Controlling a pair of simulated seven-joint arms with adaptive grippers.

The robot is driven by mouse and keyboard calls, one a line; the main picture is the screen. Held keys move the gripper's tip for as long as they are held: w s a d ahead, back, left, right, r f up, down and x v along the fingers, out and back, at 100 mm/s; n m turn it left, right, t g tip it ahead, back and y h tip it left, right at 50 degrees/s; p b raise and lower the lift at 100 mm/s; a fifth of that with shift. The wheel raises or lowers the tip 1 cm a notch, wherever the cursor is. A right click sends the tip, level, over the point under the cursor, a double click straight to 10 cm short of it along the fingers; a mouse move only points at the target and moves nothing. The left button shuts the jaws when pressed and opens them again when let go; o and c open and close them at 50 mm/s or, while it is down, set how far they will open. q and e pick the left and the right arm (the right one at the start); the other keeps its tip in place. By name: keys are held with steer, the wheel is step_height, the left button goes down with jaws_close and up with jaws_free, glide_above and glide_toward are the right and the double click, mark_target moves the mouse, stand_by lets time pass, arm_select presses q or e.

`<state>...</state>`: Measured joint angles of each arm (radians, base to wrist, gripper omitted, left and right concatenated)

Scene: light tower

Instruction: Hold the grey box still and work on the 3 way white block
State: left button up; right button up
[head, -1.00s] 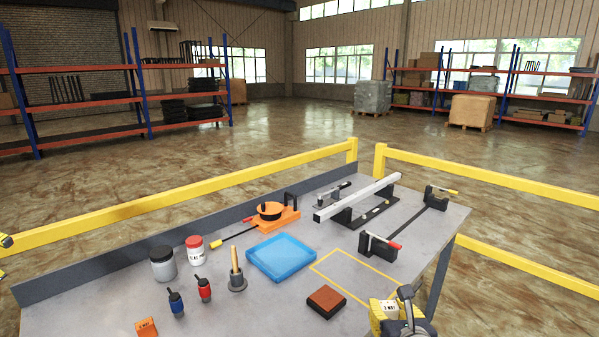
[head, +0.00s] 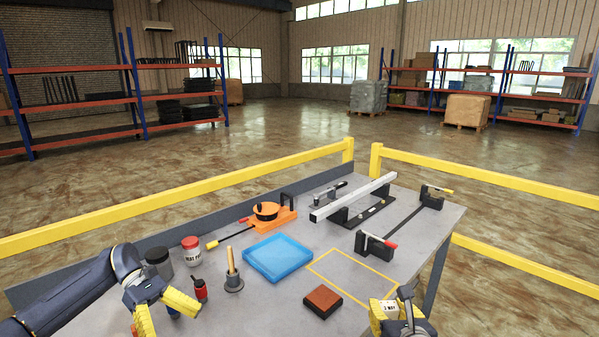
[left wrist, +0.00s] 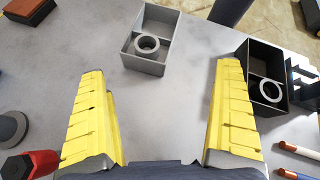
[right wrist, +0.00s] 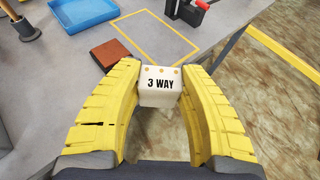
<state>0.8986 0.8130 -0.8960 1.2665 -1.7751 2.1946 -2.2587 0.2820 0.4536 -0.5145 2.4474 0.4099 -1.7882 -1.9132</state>
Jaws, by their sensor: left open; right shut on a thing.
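The white 3 way block (right wrist: 161,88) is held between the yellow fingers of my right gripper (right wrist: 162,75), its label and several small dots showing. In the head view this gripper (head: 392,315) is at the bottom right, past the table's front edge, with the white block (head: 390,305) in it. The grey box (left wrist: 149,40), open-topped with a ring inside, shows only in the left wrist view. My left gripper (left wrist: 160,82) is open, its fingers spread toward the box, which sits ahead of and between them, apart from both.
A black box (left wrist: 265,88) with a ring stands right of the left gripper's fingers. A red bottle (left wrist: 30,165) is close on their left. The table also bears a blue tray (head: 279,259), a brown block (head: 322,302), a yellow outline and clamps.

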arm_select(q)
steer(key=d+f+m, duration=0.2)
steer(key=d, duration=0.1)
steer(key=d+f+m+g, duration=0.1)
steer(key=d, duration=0.1)
steer(key=shift+s+d, duration=0.15)
steer(key=shift+s, duration=0.1)
steer(key=shift+x, duration=4.85)
steer(key=shift+c, duration=0.6)
steer(key=c, duration=0.6)
steer(key=shift+c, duration=0.2)
steer(key=shift+c, duration=0.2)
steer(key=o, duration=0.8)
